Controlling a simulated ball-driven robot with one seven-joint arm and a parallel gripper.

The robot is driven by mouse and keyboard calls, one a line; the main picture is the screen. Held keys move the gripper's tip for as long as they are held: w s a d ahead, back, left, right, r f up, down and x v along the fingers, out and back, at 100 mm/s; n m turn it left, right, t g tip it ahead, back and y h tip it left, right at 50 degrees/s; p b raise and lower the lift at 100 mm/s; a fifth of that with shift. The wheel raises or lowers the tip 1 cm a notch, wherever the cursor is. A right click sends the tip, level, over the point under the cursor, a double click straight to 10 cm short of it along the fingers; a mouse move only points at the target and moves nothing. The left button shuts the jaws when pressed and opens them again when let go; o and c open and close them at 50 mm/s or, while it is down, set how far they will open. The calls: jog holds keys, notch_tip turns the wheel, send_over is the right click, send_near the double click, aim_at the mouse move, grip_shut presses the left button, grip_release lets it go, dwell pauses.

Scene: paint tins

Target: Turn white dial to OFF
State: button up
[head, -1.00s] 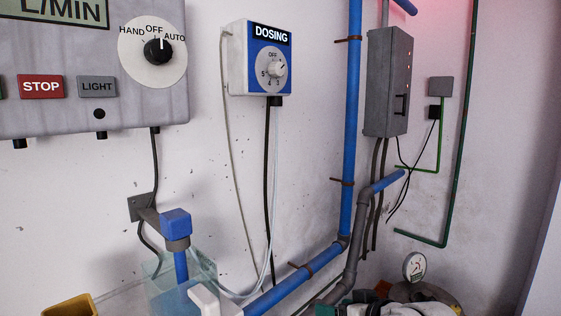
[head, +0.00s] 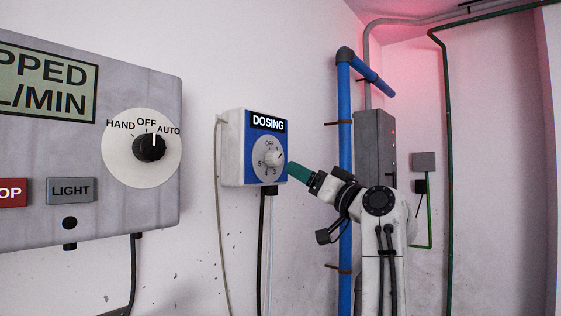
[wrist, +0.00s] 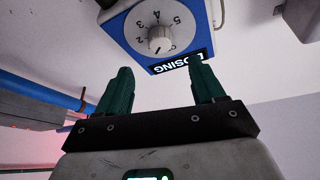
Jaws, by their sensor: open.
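The white dial (head: 273,158) is a small white knob on a grey numbered disc, on the blue face of the DOSING box (head: 232,150). OFF is printed above it. Its mark seems to point up and to the right, away from OFF. In the wrist view the dial (wrist: 160,39) appears upside down, beyond the fingertips. My gripper (head: 291,169) has green fingers and is just right of the box in the head view. In the wrist view my gripper (wrist: 161,84) is open, with nothing between its fingers. The dial looks apart from both fingers.
A grey panel (head: 150,213) at the left has a black HAND/OFF/AUTO knob (head: 149,147) on a white disc. A blue pipe (head: 345,100) and a grey cabinet (head: 374,135) stand behind my arm. Cables hang below the DOSING box.

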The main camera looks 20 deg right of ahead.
aim_at(278, 160)
jog(key=p+x, duration=0.3)
jog(key=x, duration=0.6)
jog(key=shift+f, duration=0.1)
jog(key=c, duration=1)
